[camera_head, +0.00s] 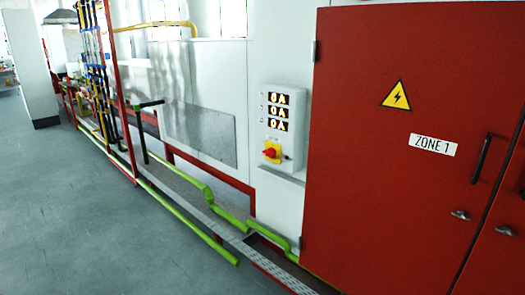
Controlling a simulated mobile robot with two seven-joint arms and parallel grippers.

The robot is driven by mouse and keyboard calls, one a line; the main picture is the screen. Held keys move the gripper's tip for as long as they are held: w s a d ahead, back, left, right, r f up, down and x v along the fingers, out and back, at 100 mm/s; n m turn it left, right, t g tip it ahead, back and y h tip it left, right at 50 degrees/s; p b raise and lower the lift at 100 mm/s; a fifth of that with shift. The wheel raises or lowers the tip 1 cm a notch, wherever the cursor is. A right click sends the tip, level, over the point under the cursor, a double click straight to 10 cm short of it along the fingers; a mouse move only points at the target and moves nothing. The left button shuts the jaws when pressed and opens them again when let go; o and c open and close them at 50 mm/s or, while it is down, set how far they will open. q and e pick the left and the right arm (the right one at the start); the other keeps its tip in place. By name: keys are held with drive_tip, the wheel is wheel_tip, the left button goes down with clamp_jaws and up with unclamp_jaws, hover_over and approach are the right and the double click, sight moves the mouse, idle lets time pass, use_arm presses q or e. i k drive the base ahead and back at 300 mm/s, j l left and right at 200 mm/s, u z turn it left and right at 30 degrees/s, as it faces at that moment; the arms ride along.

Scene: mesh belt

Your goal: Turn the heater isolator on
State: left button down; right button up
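A white control box (282,125) is fixed to the pale wall just left of the red cabinet. Its three displays (278,112) each read what looks like "0A". Below them a red rotary isolator knob (270,153) sits on a yellow plate (277,146). Its exact angle is too small to tell. Neither of my grippers is in view.
A large red cabinet (372,170) marked "ZONE 1" fills the right side, with a dark handle (481,158). Green pipes (222,212) and a mesh belt (213,205) run low along the wall. The grey floor (90,225) at left is clear.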

sight(271, 153)
drive_tip(key=i+j+z, duration=0.1)
drive_tip(key=i+j, duration=0.35)
drive_tip(key=i+j+z, duration=0.1)
drive_tip(key=i+j, duration=0.35)
drive_tip(key=j, duration=0.15)
drive_tip(key=i+j, duration=0.45)
drive_tip(key=j, duration=0.15)
drive_tip(key=l+z, duration=0.05)
